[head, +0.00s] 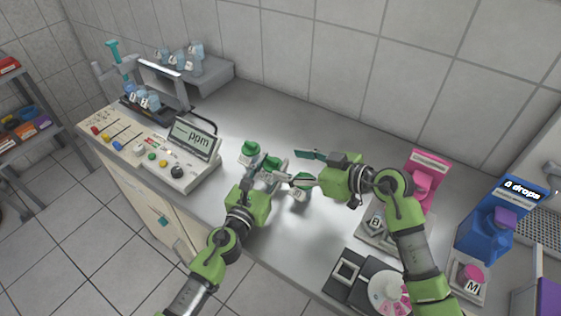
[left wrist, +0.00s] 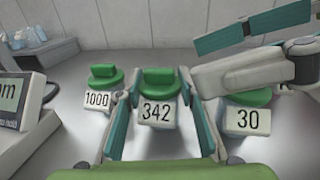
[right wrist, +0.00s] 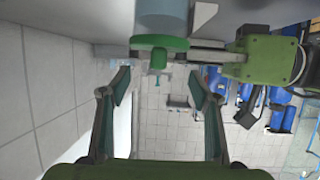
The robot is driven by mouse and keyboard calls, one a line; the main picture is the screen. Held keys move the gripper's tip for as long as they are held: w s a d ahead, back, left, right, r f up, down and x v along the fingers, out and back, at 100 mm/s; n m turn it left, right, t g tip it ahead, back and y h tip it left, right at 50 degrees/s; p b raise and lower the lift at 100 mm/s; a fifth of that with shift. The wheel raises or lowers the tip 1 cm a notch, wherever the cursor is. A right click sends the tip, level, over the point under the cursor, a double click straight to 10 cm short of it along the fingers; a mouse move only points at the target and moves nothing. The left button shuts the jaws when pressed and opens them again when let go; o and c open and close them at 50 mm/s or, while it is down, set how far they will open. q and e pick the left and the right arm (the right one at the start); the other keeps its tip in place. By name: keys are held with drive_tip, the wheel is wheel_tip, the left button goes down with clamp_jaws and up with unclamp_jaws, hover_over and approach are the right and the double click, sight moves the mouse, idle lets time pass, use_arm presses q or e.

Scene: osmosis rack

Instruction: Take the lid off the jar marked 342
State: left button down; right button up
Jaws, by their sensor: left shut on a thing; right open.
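The jar marked 342 (left wrist: 156,112) has its green knobbed lid (left wrist: 158,82) on. It stands between the jars marked 1000 (left wrist: 97,99) and 30 (left wrist: 247,121), both with green lids. My left gripper (head: 266,180) is shut on the sides of the 342 jar; its fingers flank the jar in the left wrist view. I cannot tell if the jar is off the bench. My right gripper (head: 308,170) is open and empty, right of the jars. In the right wrist view, a green lid (right wrist: 160,43) is ahead of its fingertips, outside the grip.
A ppm meter (head: 195,138) stands left of the jars. A pink holder (head: 428,170) and blue drops holder (head: 495,220) are at the right. A dark tray (head: 345,285) is near the front edge. The bench behind the jars is clear.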

use_arm(q)
drive_tip(key=shift+f, duration=0.1)
use_arm(e)
drive_tip(key=v, duration=0.6)
use_arm(q)
drive_tip(key=c, duration=1.3)
unclamp_jaws()
